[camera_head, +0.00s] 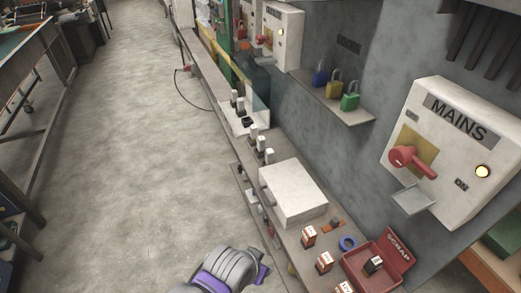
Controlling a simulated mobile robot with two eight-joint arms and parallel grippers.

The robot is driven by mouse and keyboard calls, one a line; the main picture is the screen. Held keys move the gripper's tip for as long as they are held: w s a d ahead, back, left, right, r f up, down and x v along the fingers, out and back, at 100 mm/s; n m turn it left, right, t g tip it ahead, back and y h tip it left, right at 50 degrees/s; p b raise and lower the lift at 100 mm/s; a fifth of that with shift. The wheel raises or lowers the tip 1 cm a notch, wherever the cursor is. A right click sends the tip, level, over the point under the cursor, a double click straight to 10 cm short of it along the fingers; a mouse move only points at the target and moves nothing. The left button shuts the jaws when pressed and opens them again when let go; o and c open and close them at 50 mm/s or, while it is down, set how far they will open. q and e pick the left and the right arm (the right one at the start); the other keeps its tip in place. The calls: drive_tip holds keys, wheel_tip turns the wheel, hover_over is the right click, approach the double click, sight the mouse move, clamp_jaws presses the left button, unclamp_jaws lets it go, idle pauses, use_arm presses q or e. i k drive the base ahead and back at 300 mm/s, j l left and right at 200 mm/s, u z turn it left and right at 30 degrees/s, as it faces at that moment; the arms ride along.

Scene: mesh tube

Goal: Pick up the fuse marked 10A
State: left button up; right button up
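Several small fuse-like blocks with white labels and orange-brown sides stand in a row on the shelf: a far one (309,236), a middle one (324,262) and a near one (345,288), cut by the bottom edge. Their markings are too small to read, so I cannot tell which is 10A. Another dark and white block (374,264) lies in the red SCRAP tray (358,272). A grey and purple part of my own arm shows at the bottom, left of the blocks. No gripper fingertips can be made out.
A white box (292,193) sits on the shelf behind the blocks, with a blue ring (347,243) nearby. A MAINS switch box (438,150) with a red handle is on the wall. Padlocks (334,88) stand on a ledge.

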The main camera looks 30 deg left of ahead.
sight(269, 153)
drive_tip(key=i+j, duration=0.1)
drive_tip(key=j, duration=0.3)
drive_tip(key=i+j, duration=0.15)
drive_tip(key=j, duration=0.2)
drive_tip(key=i+j, duration=0.1)
drive_tip(key=j, duration=0.3)
drive_tip(key=i+j, duration=0.15)
drive_tip(key=j, duration=0.2)
drive_tip(key=i+j, duration=0.1)
drive_tip(key=j, duration=0.3)
